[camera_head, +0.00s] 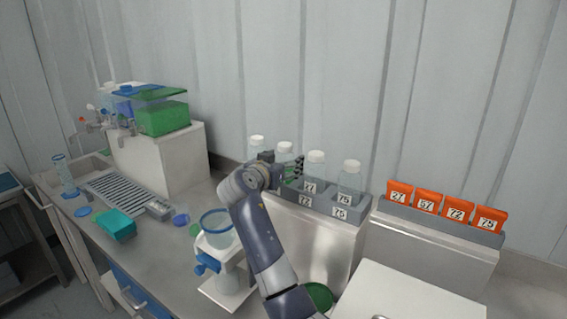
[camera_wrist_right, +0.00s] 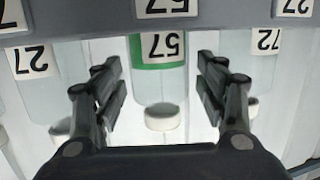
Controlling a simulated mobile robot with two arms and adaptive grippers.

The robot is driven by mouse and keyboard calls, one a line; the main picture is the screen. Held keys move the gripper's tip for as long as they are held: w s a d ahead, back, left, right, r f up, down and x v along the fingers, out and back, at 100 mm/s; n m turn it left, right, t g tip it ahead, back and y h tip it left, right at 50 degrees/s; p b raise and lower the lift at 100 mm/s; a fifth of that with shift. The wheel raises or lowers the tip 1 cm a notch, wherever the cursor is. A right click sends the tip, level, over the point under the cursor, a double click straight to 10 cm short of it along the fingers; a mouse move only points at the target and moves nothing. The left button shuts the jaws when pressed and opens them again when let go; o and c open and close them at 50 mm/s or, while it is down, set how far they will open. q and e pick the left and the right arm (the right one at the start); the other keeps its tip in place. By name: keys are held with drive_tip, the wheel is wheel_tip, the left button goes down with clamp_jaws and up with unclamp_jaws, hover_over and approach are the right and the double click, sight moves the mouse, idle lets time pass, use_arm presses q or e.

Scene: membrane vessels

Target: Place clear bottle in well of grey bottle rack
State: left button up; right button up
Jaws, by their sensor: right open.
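The grey bottle rack (camera_head: 325,212) stands on a metal block and has numbered labels on its front. Several clear bottles with white caps stand in it, among them one at the right end (camera_head: 350,178) and one beside it (camera_head: 316,165). My right gripper (camera_head: 292,170) is at the rack's left part, among the bottles. In the right wrist view, my open right gripper (camera_wrist_right: 160,92) has a finger on each side of a clear bottle (camera_wrist_right: 160,85) with a green band and label 57, with gaps visible. Its base is hidden behind the rack wall (camera_wrist_right: 100,12). My left gripper is not in view.
Orange numbered holders (camera_head: 426,201) stand in another grey rack at right. A funnel-topped vessel (camera_head: 217,238) stands left of my right arm. A white box (camera_head: 165,160) with green containers and a teal tray (camera_head: 116,224) are further left. Neighbouring bottles (camera_wrist_right: 38,85) flank the fingers closely.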

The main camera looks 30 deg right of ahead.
drive_tip(key=shift+r, duration=0.15)
drive_tip(key=shift+s+a, duration=0.1)
drive_tip(key=shift+a, duration=0.15)
drive_tip(key=b+v, duration=0.3)
drive_tip(key=v, duration=0.8)
drive_tip(key=shift+s+a+b, duration=0.2)
drive_tip(key=shift+b, duration=0.1)
drive_tip(key=shift+r, duration=0.1)
